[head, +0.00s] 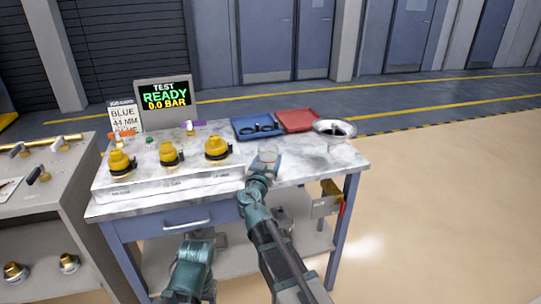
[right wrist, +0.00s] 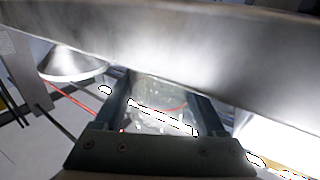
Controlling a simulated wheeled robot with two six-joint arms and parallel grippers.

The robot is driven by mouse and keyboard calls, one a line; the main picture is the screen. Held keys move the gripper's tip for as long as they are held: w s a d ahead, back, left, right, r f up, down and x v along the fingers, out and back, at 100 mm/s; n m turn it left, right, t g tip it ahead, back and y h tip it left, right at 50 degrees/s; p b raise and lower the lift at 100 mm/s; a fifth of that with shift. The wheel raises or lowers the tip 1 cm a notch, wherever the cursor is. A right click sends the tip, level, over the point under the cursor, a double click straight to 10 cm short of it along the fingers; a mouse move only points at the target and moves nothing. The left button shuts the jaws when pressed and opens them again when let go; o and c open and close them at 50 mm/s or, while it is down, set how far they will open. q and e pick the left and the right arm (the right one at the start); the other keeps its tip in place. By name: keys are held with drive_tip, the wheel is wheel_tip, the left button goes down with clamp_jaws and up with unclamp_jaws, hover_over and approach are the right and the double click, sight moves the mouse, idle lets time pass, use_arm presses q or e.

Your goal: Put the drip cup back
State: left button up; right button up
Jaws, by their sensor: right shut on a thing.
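The drip cup (head: 268,152) is a small clear cup with a thin red line around it. It shows at the front right of the marble-topped bench. My right gripper (head: 262,168) is shut on it. In the right wrist view the clear cup (right wrist: 160,103) sits between the two fingers of my right gripper (right wrist: 162,92). Whether its base touches the bench is hidden. My left arm's end (head: 205,240) is low in front of the bench drawer, and its jaws are not clear.
The bench top (head: 300,171) has free room right of the cup. Behind are a blue tray (head: 243,133) with dark rings, a red tray (head: 297,121) and a silver funnel-like bowl (head: 333,128). Several yellow-capped fittings (head: 168,155) stand left, before a display (head: 166,102) reading "TEST READY 0.0 BAR".

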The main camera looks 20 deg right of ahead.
drive_tip(key=x, duration=0.3)
drive_tip(key=shift+w+d, duration=0.15)
drive_tip(key=shift+w, duration=0.25)
drive_tip(key=shift+s+f, duration=0.15)
drive_tip(key=shift+f, duration=0.05)
drive_tip(key=shift+r, duration=0.1)
drive_tip(key=shift+f+b, duration=0.25)
drive_tip(key=shift+b, duration=0.1)
drive_tip(key=o, duration=1.5)
drive_tip(key=shift+r, duration=0.1)
drive_tip(key=shift+r, duration=0.1)
